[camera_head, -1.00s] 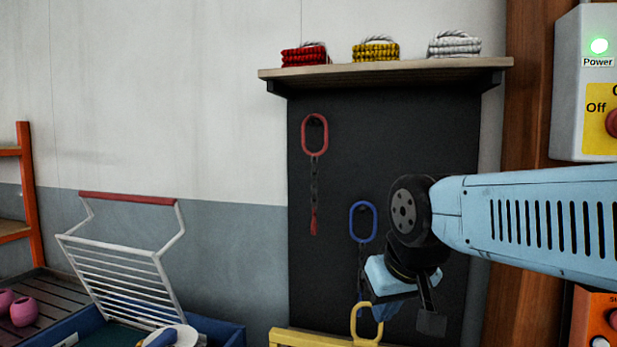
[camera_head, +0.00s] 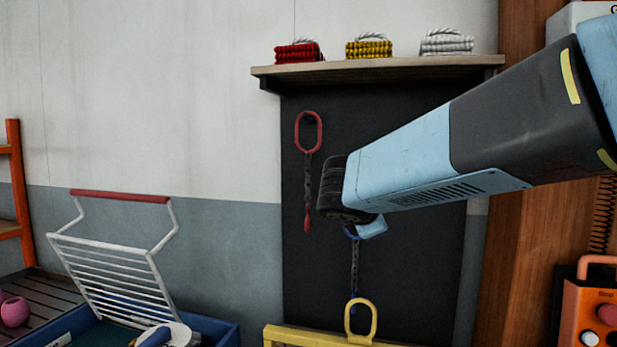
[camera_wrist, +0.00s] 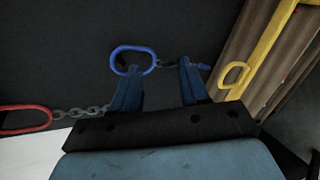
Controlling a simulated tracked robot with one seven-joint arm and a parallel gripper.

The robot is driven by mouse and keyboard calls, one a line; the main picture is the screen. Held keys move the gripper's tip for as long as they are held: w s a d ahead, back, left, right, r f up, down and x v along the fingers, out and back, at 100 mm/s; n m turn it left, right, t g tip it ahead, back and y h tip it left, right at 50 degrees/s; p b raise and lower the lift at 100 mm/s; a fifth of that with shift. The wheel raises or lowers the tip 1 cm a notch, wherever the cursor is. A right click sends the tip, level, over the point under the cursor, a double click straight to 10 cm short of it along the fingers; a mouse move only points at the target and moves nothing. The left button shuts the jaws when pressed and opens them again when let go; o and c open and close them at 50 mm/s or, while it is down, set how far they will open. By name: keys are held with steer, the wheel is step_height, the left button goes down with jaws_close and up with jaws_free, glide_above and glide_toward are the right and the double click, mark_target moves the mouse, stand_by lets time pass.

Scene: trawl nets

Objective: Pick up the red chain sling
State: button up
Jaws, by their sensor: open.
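The red chain sling (camera_head: 319,131) hangs on the dark wall board in the head view, its red oval ring at the top and its dark chain running down to a red end. In the wrist view its ring (camera_wrist: 47,121) lies at the far left, with chain leading toward my gripper. My gripper (camera_wrist: 158,67) is open, with nothing held between its fingers. A blue-ringed chain sling (camera_wrist: 152,59) appears around and beyond the fingertips. In the head view my arm covers most of the blue ring and hides my fingers, to the right of the red sling.
A yellow ring (camera_head: 374,322) stands low by a yellow bar (camera_head: 300,337). A shelf (camera_head: 375,72) above the board holds red, yellow and white rope bundles. A white rack (camera_head: 115,265) stands at lower left. An orange control box (camera_head: 590,315) is at lower right.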

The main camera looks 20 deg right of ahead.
steer(key=w+a+r+n+t, duration=0.4)
steer(key=w+n, duration=0.3)
steer(key=n+t+y, duration=0.2)
steer(key=n+t, duration=0.2)
steer(key=n, duration=0.5)
glide_toward(308, 171)
steer(key=x, duration=0.5)
steer(key=shift+w+d+f, duration=0.1)
steer(key=shift+d+f, duration=0.05)
steer(key=shift+d, duration=0.05)
steer(key=shift+x, duration=2.8)
steer(key=shift+a, duration=0.15)
steer(key=shift+c, duration=0.4)
jaws_close()
